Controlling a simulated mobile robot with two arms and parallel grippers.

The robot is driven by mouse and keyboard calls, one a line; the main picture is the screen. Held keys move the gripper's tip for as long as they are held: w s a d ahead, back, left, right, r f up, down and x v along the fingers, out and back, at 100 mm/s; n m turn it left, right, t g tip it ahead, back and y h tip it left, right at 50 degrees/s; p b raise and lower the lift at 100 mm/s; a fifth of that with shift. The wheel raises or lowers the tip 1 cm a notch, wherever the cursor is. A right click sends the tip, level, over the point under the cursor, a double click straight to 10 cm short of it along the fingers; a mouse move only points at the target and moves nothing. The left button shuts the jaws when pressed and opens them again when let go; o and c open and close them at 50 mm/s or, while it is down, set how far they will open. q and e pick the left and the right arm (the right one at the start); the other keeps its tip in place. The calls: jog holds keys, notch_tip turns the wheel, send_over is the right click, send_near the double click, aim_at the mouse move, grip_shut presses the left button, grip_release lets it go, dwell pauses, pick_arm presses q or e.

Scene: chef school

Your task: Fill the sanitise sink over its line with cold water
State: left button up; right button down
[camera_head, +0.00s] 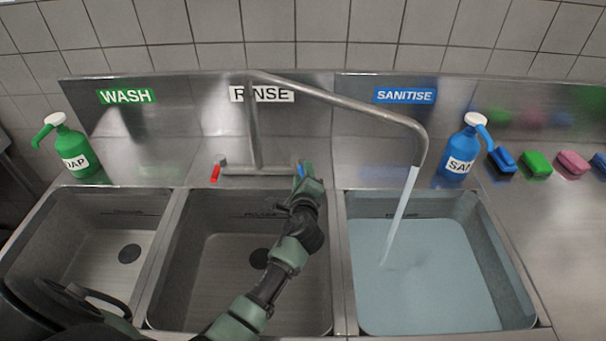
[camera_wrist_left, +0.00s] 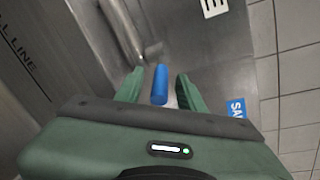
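The sanitise sink (camera_head: 520,300) is the right basin and holds pale blue water (camera_head: 425,280). The water surface is close to the dark fill marking (camera_head: 402,215) on its back wall; I cannot tell which is higher. The tap spout (camera_head: 350,104) points over this basin and a stream (camera_head: 400,218) runs into it. My left gripper (camera_head: 305,182) is at the tap's blue handle (camera_head: 300,169). In the left wrist view the blue handle (camera_wrist_left: 160,84) stands between the two spread fingers, with gaps on both sides. My right gripper is not in view.
The rinse sink (camera_head: 205,285) and wash sink (camera_head: 85,255) look empty. The tap's red handle (camera_head: 215,172) is on the left. A green soap bottle (camera_head: 70,148) stands at left. A blue sanitiser bottle (camera_head: 460,152) and several coloured sponges (camera_head: 537,163) sit at right.

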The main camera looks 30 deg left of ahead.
pick_arm(q)
jog(key=v, duration=0.7)
jog(key=shift+b, duration=0.4)
dwell(0.4)
